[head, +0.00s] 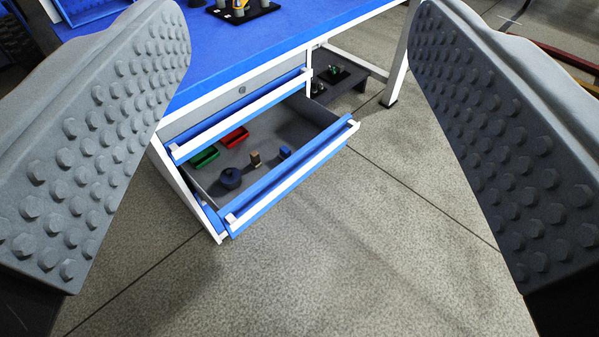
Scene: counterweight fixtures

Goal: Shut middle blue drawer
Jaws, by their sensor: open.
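The middle blue drawer (290,182) is pulled out from the cabinet under the blue-topped bench. Its blue front carries a long white handle strip. Inside its grey tray lie a green bin (204,157), a red bin (234,137), a dark round object (230,178), a small tan-and-dark piece (255,159) and a small blue piece (285,152). Above it, the upper drawer (240,113) has a blue front with a white handle. My gripper (300,150) is open; its two grey studded fingers frame the view left and right. They appear nearer the camera than the drawer, with nothing between them.
The blue benchtop (225,45) holds a black tray (243,12) with small items. A dark low shelf (340,78) with small objects sits right of the cabinet, near a white bench leg (398,60). The grey floor (370,240) before the drawer is clear.

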